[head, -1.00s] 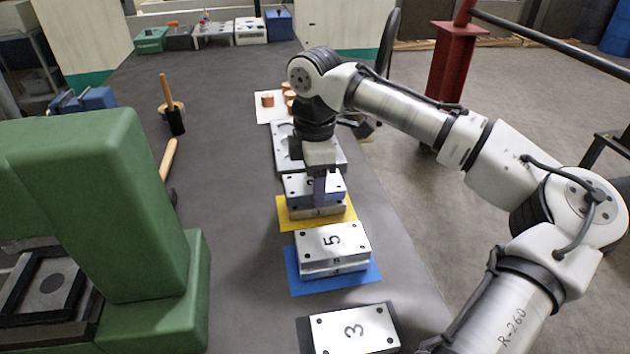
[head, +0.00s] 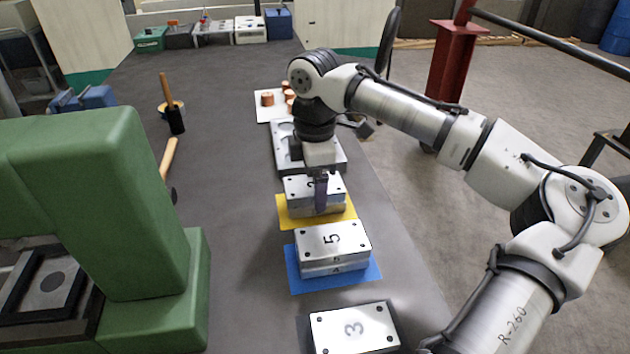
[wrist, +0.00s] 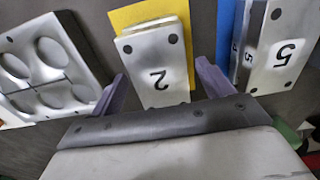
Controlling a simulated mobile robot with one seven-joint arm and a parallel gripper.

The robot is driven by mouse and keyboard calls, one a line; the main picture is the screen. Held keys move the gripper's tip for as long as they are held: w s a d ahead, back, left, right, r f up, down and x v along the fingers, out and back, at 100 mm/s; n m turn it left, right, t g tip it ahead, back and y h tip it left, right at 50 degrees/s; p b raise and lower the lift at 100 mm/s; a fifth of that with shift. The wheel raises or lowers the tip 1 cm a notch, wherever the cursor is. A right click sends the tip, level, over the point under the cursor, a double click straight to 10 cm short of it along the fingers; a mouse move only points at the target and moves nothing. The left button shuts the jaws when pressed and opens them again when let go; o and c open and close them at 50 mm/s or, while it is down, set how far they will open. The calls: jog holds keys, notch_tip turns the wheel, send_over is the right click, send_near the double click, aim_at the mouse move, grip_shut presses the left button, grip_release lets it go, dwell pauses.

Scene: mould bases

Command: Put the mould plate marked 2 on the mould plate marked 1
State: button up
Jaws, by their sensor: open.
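The mould plate marked 2 (head: 300,188) lies flat over the yellow mat (head: 286,214). It seems to rest on a lower block (head: 304,216), whose number I cannot read, so I cannot confirm which plate is marked 1. My gripper (head: 321,205) points down at plate 2. In the wrist view plate 2 (wrist: 160,88) shows its numeral between the two spread fingers of my gripper (wrist: 165,88). The fingers stand apart from its sides, and nothing is held.
A stack topped by plate 5 (head: 333,240) stands on a blue mat (head: 300,288) just nearer. Plate 3 (head: 355,328) lies nearest. A grey cavity plate (head: 335,155) lies behind. A green press (head: 150,220) stands left. The table (head: 225,150) between is clear.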

notch_tip(320, 180, up, 12)
dwell(0.4)
jog(key=shift+f, duration=0.15)
